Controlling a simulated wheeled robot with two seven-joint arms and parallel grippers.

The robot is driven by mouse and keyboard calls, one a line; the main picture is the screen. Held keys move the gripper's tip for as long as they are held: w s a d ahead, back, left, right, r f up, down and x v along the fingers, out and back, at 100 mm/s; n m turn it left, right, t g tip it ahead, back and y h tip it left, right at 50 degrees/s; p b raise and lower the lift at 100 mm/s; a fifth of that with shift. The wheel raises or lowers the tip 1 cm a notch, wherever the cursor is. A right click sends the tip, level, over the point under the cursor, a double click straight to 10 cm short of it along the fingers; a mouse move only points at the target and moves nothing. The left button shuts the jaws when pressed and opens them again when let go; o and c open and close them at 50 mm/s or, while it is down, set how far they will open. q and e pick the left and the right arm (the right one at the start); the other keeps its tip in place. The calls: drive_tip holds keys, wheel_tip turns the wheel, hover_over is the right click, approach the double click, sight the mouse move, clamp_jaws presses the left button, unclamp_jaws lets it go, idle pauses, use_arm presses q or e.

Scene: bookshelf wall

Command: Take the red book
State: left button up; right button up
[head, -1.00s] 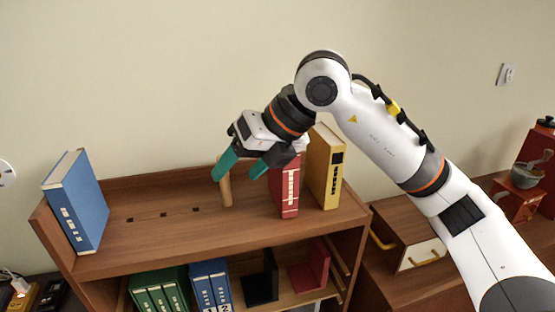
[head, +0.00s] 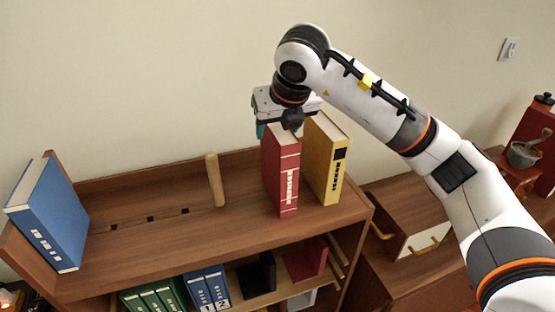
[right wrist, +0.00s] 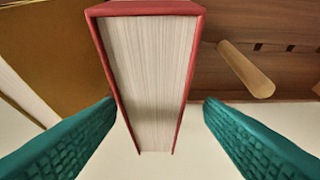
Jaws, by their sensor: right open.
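The red book (head: 283,172) stands upright on the top shelf, just left of the yellow book (head: 325,160). My right gripper (head: 273,127) is at the back upper end of the red book. In the right wrist view, the red book (right wrist: 152,75) lies between the two teal fingers of the open gripper (right wrist: 158,140), with a gap on each side. The left finger is close to the yellow book (right wrist: 55,60). In the head view the fingers are mostly hidden behind the red book and the wrist. My left gripper is not in view.
A wooden peg (head: 215,180) stands left of the red book, and a blue book (head: 48,218) leans at the shelf's left end. The top shelf (head: 150,245) between is clear. More books and bookends sit on the shelf below.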

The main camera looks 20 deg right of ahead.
drive_tip(key=p+x, duration=0.1)
drive_tip(key=x, duration=0.2)
drive_tip(key=shift+s+d+f+p, duration=0.1)
drive_tip(key=shift+d+f+p, duration=0.05)
drive_tip(key=shift+d+p, duration=0.2)
drive_tip(key=shift+f, duration=0.25)
drive_tip(key=shift+w+a+f, duration=0.1)
drive_tip(key=shift+w, duration=0.1)
use_arm(q)
drive_tip(key=shift+w+r, duration=0.25)
drive_tip(key=shift+r, duration=0.9)
drive_tip(key=shift+f+b, duration=0.5)
drive_tip(key=shift+b, duration=0.1)
use_arm(e)
drive_tip(key=shift+f, duration=0.2)
use_arm(q)
drive_tip(key=shift+w, duration=0.1)
use_arm(e)
clamp_jaws()
drive_tip(key=shift+r, duration=0.1)
